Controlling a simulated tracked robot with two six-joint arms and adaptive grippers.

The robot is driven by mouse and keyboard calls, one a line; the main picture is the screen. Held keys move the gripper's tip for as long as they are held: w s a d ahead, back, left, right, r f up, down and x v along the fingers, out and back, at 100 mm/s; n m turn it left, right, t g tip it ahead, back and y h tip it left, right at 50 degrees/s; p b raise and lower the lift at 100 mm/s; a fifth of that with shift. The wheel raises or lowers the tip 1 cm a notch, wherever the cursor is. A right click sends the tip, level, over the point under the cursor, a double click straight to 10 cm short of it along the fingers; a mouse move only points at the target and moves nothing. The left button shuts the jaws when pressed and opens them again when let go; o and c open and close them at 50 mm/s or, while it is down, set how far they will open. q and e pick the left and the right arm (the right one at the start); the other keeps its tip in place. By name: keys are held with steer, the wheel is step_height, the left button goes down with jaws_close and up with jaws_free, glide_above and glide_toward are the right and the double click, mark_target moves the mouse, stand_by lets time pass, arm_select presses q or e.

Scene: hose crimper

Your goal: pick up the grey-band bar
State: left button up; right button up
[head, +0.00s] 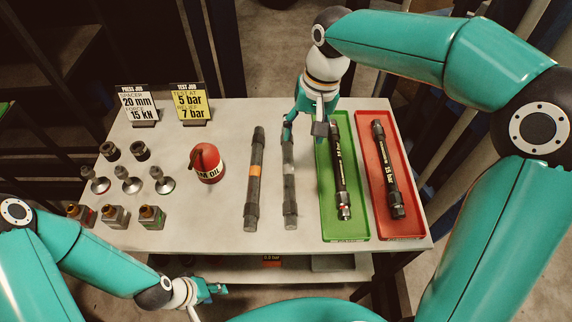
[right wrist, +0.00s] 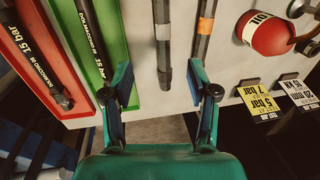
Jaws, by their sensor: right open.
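The grey-band bar (head: 289,185) is a dark bar with a pale grey band, lying lengthwise on the bench between the orange-band bar and the green tray. It also shows in the right wrist view (right wrist: 163,35). My right gripper (head: 304,128) is open above the bar's far end and hides part of that end in the head view. In the right wrist view the bar's end lies between the two spread fingers (right wrist: 163,85), with no visible contact. My left gripper (head: 212,289) is low at the bench's front edge, away from the bar; its jaw opening is unclear.
An orange-band bar (head: 254,195) lies just left. The green tray (head: 330,230) and red tray (head: 405,232), each holding a black hose, stand right. A red oil can (head: 208,165), signs (head: 190,103) and several small fittings (head: 128,182) occupy the left side.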

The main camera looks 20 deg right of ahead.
glide_above(289, 170)
steer(key=f, duration=1)
steer(key=shift+s+d, duration=0.2)
steer(key=shift+s, duration=0.05)
steer(key=shift+w+a+f+p, duration=0.1)
steer(key=shift+f+p, duration=0.35)
steer(key=shift+f, duration=0.9)
steer(key=shift+w+a+f+p, duration=0.1)
steer(key=shift+f+p, duration=0.3)
steer(key=shift+f, duration=0.95)
jaws_close()
